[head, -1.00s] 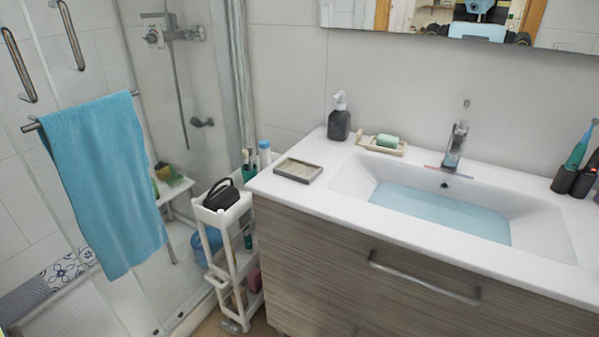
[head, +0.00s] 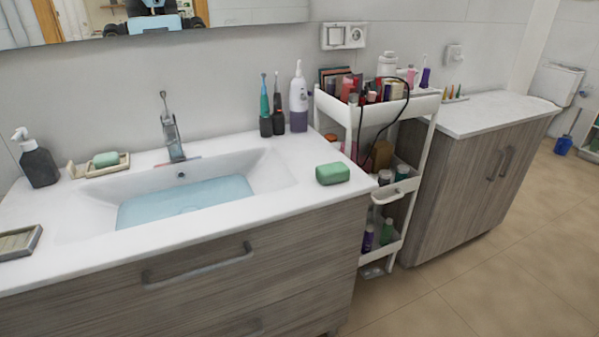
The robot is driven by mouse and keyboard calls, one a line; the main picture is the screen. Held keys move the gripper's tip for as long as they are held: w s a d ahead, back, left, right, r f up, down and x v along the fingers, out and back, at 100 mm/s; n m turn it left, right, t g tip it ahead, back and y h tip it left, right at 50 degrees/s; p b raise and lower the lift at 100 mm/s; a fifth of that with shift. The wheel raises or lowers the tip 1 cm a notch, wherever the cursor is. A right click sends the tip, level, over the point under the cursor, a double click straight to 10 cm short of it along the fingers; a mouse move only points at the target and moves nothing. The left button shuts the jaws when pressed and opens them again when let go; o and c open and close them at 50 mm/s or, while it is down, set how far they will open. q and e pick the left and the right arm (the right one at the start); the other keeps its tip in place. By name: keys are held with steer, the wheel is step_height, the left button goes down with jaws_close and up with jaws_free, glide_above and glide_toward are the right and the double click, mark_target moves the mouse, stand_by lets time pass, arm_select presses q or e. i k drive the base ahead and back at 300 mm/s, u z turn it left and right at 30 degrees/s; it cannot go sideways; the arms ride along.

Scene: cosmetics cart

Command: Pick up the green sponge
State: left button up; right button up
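A green sponge (head: 332,173) lies on the white counter, right of the sink, near the counter's front right corner. It is a rounded block with a darker green side and nothing on top of it. A smaller green bar (head: 106,159), which looks like soap, sits on a beige dish (head: 108,168) behind the left part of the sink. Neither of my grippers shows in the head view.
The sink (head: 270,168) holds bluish water, with a faucet (head: 172,128) behind it. Electric toothbrushes (head: 265,118) and a white-purple bottle (head: 298,104) stand behind the sponge. A loaded white cart (head: 427,108) stands right of the counter. Floor (head: 480,290) is open at front right.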

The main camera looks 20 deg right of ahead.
mark_target(338, 171)
steer(key=z, duration=0.95)
